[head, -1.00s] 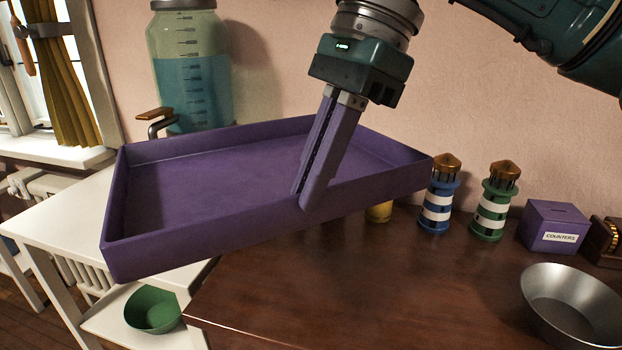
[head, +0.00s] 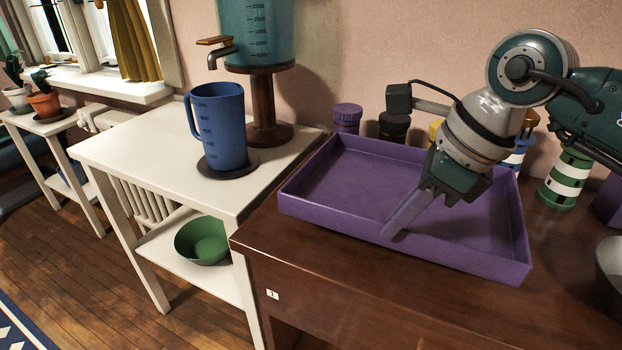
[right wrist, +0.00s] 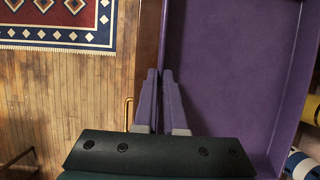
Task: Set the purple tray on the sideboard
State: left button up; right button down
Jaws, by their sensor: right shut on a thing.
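The purple tray (head: 330,214) is a shallow rectangular box, empty and about level. It is over the brown wooden sideboard (head: 350,285), close to its top. I cannot tell for sure whether its base touches the wood. My right gripper (head: 393,232) is shut on the tray's near wall. In the right wrist view, the fingers (right wrist: 160,75) pinch the wall of the tray (right wrist: 225,70). The arm hides part of the tray's far right side. My left gripper is not in view.
Behind the tray stand a purple-topped jar (head: 347,115) and other small items. A green-striped lighthouse (head: 565,180) and a metal bowl (head: 611,265) are at right. A white table (head: 150,145) with a blue jug (head: 219,128) adjoins at left. The sideboard's front strip is clear.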

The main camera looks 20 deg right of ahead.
aim_at(393, 246)
notch_tip(393, 246, down, 6)
jog(key=shift+w+r+b, duration=0.1)
jog(key=shift+r+b, duration=0.1)
jog(key=shift+b, duration=0.3)
jog(key=c, duration=1)
grip_release()
